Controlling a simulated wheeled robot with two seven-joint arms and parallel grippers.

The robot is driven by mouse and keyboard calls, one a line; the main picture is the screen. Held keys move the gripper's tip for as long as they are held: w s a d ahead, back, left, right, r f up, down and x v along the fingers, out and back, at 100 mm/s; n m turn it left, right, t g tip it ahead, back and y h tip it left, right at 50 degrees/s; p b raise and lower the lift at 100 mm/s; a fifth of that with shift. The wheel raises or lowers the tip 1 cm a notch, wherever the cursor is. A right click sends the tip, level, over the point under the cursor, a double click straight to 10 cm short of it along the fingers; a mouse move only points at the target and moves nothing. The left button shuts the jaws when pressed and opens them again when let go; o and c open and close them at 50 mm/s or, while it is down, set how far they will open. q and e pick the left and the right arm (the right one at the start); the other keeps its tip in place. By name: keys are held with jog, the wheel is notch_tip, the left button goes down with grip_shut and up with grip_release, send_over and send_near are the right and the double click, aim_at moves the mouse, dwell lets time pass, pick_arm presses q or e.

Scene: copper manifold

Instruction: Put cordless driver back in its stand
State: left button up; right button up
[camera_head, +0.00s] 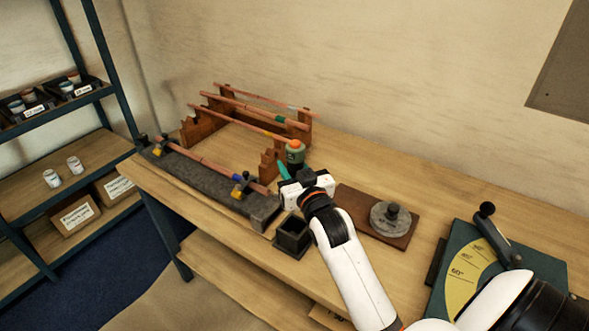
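My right gripper (305,184) is at the end of the white arm that comes in from the lower right. It is over the middle of the bench, and its fingers are too small and hidden to tell open from shut. Just beyond it a green body with an orange top (295,152) and a teal part (284,172) show, seemingly the cordless driver; the gripper hides its lower side, and I cannot tell whether they touch. A dark, open-topped square holder (293,236), likely the stand, is on the bench just nearer than the gripper and looks empty. My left gripper is not in view.
A wooden rack (200,125) with copper pipes is at the back. A grey block (205,182) with a clamped pipe lies along the left edge. A brown board (345,198) with a round grey piece (390,217) is right of the gripper. A green angle-gauge plate (540,262) is further right.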

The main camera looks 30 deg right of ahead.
jog(key=f+b, duration=0.5)
jog(key=shift+w+a+f, duration=0.1)
jog(key=shift+w+f, duration=0.1)
pick_arm(q)
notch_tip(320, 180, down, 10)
jog(key=b, duration=0.4)
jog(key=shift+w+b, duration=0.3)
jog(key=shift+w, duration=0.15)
pick_arm(e)
notch_tip(320, 180, down, 7)
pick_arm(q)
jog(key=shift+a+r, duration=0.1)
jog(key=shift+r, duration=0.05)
